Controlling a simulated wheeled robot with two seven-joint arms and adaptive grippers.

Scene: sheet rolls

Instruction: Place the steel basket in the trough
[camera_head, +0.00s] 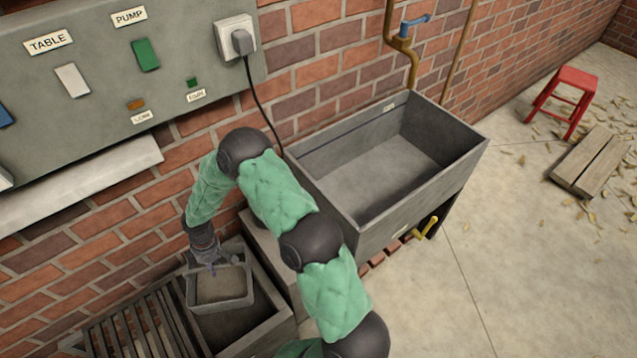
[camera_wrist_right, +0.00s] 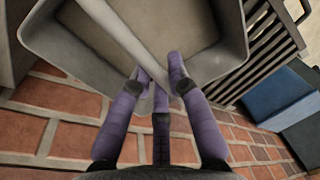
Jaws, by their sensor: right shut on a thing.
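The steel basket (camera_head: 220,286) is a grey, open rectangular container at the lower left in the head view. My right gripper (camera_head: 212,262) is shut on its handle at the basket's wall-side end. In the right wrist view the purple fingers (camera_wrist_right: 160,88) close around the grey handle bar that crosses the basket (camera_wrist_right: 88,62). The basket looks level, over or in a grey box; I cannot tell whether it touches it. The trough (camera_head: 412,208) is a large, empty grey basin against the brick wall, to the right of my right arm. My left gripper is out of view.
The grey box (camera_head: 262,318) and a slatted rack (camera_head: 128,332) lie around the basket. A panel (camera_head: 100,85) and cable are on the wall. A red stool (camera_head: 575,82) stands far right.

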